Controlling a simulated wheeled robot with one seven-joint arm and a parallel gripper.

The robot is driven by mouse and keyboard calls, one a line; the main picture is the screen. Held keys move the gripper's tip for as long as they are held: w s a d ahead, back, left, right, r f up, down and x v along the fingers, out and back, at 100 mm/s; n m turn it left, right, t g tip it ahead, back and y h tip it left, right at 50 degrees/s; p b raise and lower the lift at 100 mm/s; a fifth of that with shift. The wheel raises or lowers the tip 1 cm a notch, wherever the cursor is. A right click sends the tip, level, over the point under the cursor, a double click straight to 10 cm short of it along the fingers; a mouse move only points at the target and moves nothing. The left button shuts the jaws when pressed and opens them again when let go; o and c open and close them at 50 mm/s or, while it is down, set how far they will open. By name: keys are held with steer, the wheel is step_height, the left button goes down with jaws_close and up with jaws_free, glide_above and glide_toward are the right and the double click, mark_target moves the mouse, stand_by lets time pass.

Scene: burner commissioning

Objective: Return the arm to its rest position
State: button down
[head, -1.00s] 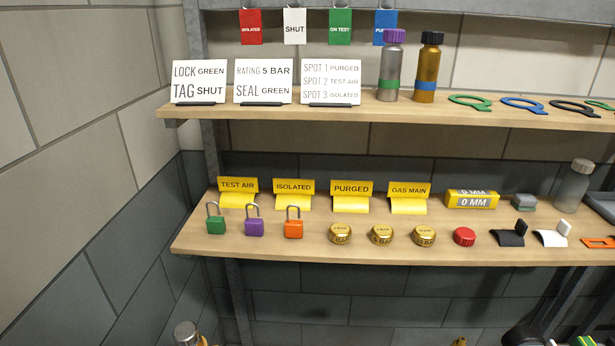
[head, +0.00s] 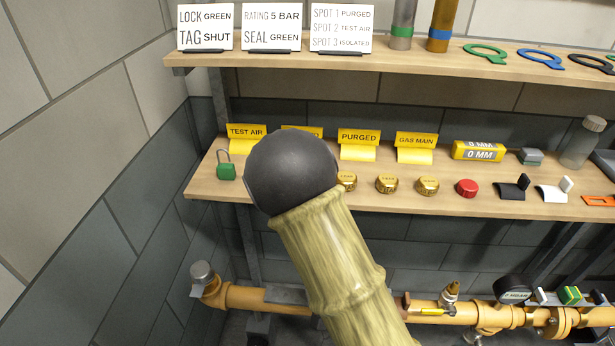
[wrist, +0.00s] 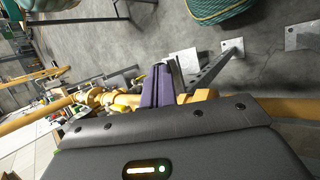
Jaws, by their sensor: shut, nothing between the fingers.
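My arm (head: 330,260) shows in the head view as a pale, wood-patterned link with a dark rounded end. It rises from the bottom edge in front of the lower shelf. It covers the place of the purple and orange padlocks and part of the second yellow sign. My gripper is outside the head view. In the wrist view my gripper (wrist: 163,72) shows its dark body along the bottom and narrow purple and dark fingers together. The fingers are shut with nothing visible between them. The floor and yellow pipework lie beyond them.
The lower shelf (head: 420,204) holds a green padlock (head: 226,170), yellow signs, brass caps and a red cap (head: 466,188). Above is a shelf with cards and bottles. A yellow pipe (head: 245,298) with a gauge (head: 514,289) runs below. A green basket (wrist: 218,8) stands on the floor.

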steer(key=w+d+r+n+t+y+p, duration=0.1)
steer(key=w+r+t+y, duration=0.1)
steer(key=r, duration=0.6)
steer(key=w+d+r+n+t+y+p, duration=0.1)
steer(key=r+t+y, duration=0.3)
steer(key=r, duration=0.4)
steer(key=shift+w+d+n+t+p, duration=0.35)
steer(key=shift+w+d+n+t, duration=0.25)
steer(key=shift+d, duration=0.15)
stand_by(0.6)
